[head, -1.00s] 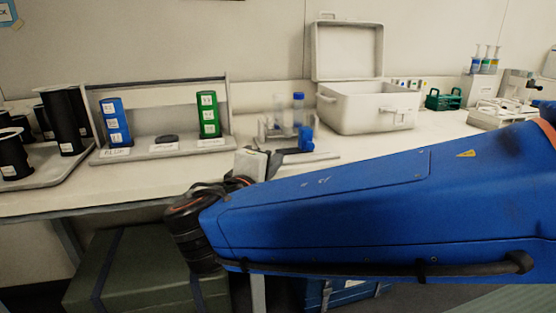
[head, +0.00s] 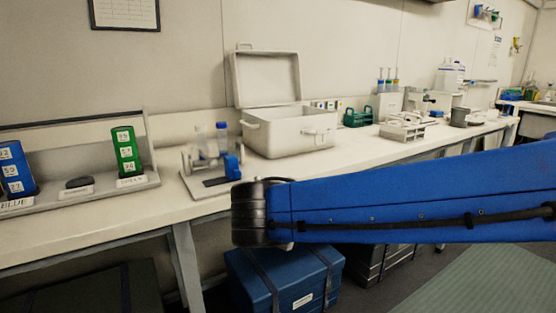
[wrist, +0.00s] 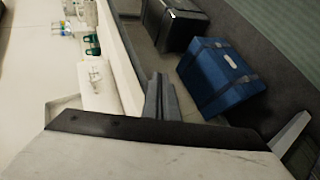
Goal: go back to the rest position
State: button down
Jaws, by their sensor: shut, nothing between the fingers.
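My gripper (wrist: 158,98) shows in the wrist view with its two dark fingers together and nothing between them. It is in the air off the bench's front edge, with the floor and cases beyond it. In the head view my blue arm reaches in from the right to a black wrist joint, in front of the bench (head: 85,245). The gripper itself is mostly hidden behind that joint.
On the bench stand a rack with blue (head: 14,170) and green (head: 127,152) numbered blocks, a clear tube stand (head: 205,165), an open white box (head: 290,130) and a green rack (head: 358,117). A blue case (head: 285,275) lies below. Floor (head: 470,275) is open at right.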

jog(key=s+d+f+m+g, duration=0.1)
jog(key=d+f+g, duration=0.1)
jog(key=d, duration=0.3)
jog(key=s+d+f+m+g, duration=0.1)
jog(key=s+d+f, duration=0.1)
jog(key=d, duration=0.3)
jog(key=s+d+f+m+g+y, duration=0.1)
jog(key=s+d+f+m+y, duration=0.1)
jog(key=s+d+f+m, duration=0.2)
jog(key=s+d+f+m+g+y, duration=0.2)
jog(key=s+d+f+m, duration=0.3)
jog(key=s+d, duration=0.3)
jog(key=shift+s+d+f+y, duration=0.25)
jog(key=shift+s+y, duration=0.45)
jog(key=shift+s, duration=1.4)
